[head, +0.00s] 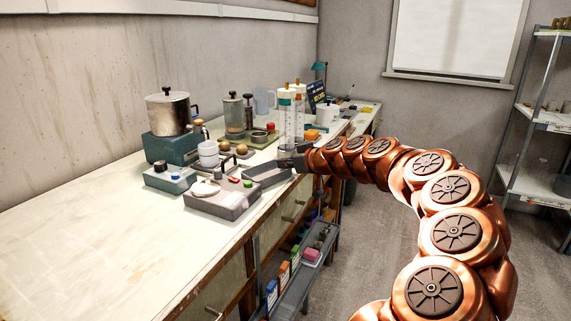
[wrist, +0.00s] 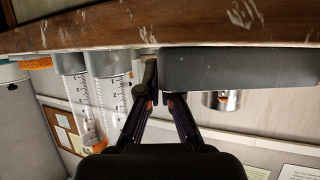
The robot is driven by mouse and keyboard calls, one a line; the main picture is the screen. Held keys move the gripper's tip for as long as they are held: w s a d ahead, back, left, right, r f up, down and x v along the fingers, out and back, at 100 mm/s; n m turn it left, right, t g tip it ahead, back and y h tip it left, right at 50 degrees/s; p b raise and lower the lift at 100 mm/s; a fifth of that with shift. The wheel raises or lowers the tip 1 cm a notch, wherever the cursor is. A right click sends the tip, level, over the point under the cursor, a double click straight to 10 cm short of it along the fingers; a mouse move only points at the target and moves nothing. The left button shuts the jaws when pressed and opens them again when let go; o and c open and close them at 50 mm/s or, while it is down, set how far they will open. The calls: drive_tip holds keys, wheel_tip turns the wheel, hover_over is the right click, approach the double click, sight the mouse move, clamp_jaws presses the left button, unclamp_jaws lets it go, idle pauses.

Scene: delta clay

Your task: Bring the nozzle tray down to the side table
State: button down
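A grey shallow tray (head: 267,174), likely the nozzle tray, sits at the front edge of the long counter in the head view. Its inside looks dark, and I cannot make out any nozzles. In the wrist view, which is upside down, its dark grey side (wrist: 235,68) shows beside the fingertips. My gripper (head: 293,161) is at the tray's right end; in the wrist view my gripper (wrist: 163,98) has its fingertips close together near the tray's end. I cannot tell whether they clasp it. No side table can be made out for certain.
A grey box with buttons (head: 223,197), a pot on a teal heater (head: 170,147) and two clear cylinders (head: 291,120) stand near the tray. The counter's left part (head: 80,240) is bare. Below the counter front is a low grey rack (head: 300,275) with coloured boxes.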

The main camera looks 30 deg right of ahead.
drive_tip(key=shift+f, duration=0.15)
drive_tip(key=c, duration=1.3)
unclamp_jaws()
drive_tip(key=shift+r, duration=0.2)
